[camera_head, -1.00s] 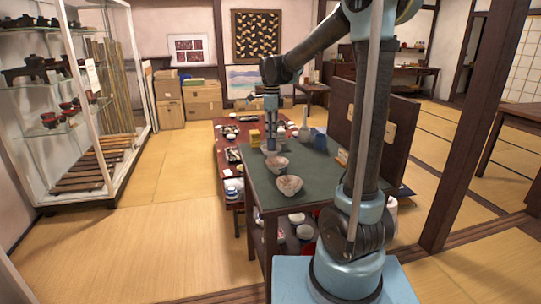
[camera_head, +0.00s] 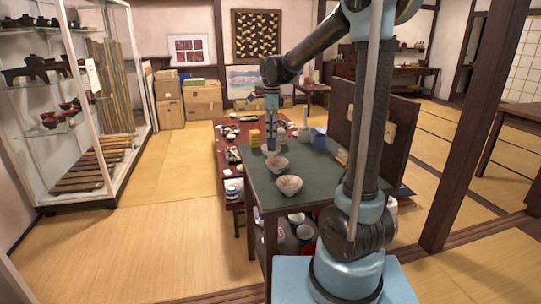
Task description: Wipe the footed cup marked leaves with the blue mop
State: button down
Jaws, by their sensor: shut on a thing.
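My gripper (camera_head: 271,122) points down over the far left part of the green-topped table (camera_head: 325,178). It is shut on a narrow blue thing, apparently the blue mop (camera_head: 271,143). The mop's lower end is at a small pale cup (camera_head: 265,150); I cannot tell whether it touches the inside. Two pale, patterned bowls or cups stand nearer on the table, one in the middle (camera_head: 277,165) and one closest (camera_head: 290,186). The markings are too small to read, so I cannot tell which one bears leaves.
A yellow block (camera_head: 254,137), a pale bottle (camera_head: 304,131) and a blue block (camera_head: 319,142) stand at the table's far end. A dark wooden panel (camera_head: 352,128) borders its right side. A low red table (camera_head: 228,165) with dishes lies behind left.

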jog(key=n, duration=0.4)
jog(key=shift+w+n, duration=0.2)
jog(key=shift+n, duration=0.2)
jog(key=n, duration=0.5)
jog(key=shift+w+n, duration=0.15)
jog(key=shift+n, duration=0.25)
jog(key=m, duration=0.6)
jog(key=shift+a+m, duration=0.2)
jog(key=shift+m, duration=0.2)
jog(key=m, duration=0.7)
jog(key=shift+s+a, duration=0.15)
jog(key=shift+s, duration=0.2)
jog(key=n, duration=0.7)
jog(key=shift+d, duration=0.2)
jog(key=n, duration=0.6)
jog(key=shift+d+n, duration=0.25)
jog(key=shift+n, duration=0.15)
